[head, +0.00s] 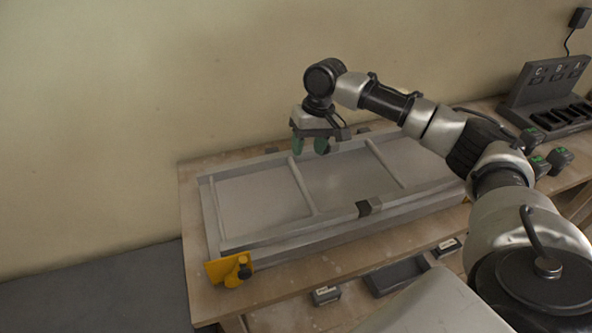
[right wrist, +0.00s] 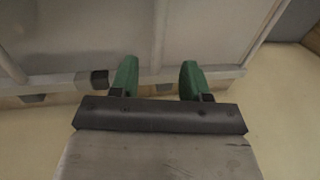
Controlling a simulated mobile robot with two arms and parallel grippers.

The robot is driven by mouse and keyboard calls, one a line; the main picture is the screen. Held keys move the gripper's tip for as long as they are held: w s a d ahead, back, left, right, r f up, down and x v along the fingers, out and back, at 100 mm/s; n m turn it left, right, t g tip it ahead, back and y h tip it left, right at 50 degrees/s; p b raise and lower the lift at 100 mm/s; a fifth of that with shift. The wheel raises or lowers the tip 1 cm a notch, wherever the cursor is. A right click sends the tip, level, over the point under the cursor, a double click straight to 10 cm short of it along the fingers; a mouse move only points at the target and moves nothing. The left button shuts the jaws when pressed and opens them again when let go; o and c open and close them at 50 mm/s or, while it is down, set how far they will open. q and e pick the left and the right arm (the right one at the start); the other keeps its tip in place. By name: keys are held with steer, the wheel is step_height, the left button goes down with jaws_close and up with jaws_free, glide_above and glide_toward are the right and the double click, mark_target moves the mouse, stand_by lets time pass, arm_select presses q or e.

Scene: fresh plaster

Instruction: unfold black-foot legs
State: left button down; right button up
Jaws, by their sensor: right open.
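A grey metal frame (head: 282,239) lies flat on the wooden bench, its underside panel up, with crossbars over it. A black block (head: 368,207) sits midway on its near rail; I cannot tell whether it is a foot or a catch. A yellow bracket with a black knob (head: 229,269) is at the near left corner. No leg stands up from the frame. My right gripper (head: 311,146) is open and empty over the far side of the frame, pointing down. In the right wrist view its green fingers (right wrist: 158,80) are apart near a rail, beside a dark block (right wrist: 98,79). My left gripper is out of view.
A dark charger rack (head: 550,108) stands at the back right, with several green-marked black battery-like blocks (head: 540,165) near it. A dark tray (head: 396,275) and small labelled boxes (head: 326,295) lie at the front. A plaster wall (head: 150,90) is close behind.

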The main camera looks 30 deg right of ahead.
glide_above(301, 179)
steer(key=d, duration=0.1)
steer(key=f, duration=0.4)
steer(key=shift+s+f+p, duration=0.2)
steer(key=shift+s+p, duration=0.1)
steer(key=shift+p, duration=0.05)
steer(key=f, duration=0.4)
steer(key=shift+w+a, duration=0.3)
steer(key=shift+w, duration=0.05)
steer(key=shift+a+f+p, duration=0.1)
steer(key=shift+f+p, duration=0.2)
steer(key=shift+f, duration=0.05)
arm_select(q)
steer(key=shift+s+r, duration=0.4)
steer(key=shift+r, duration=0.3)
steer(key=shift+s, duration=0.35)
arm_select(e)
jaws_close()
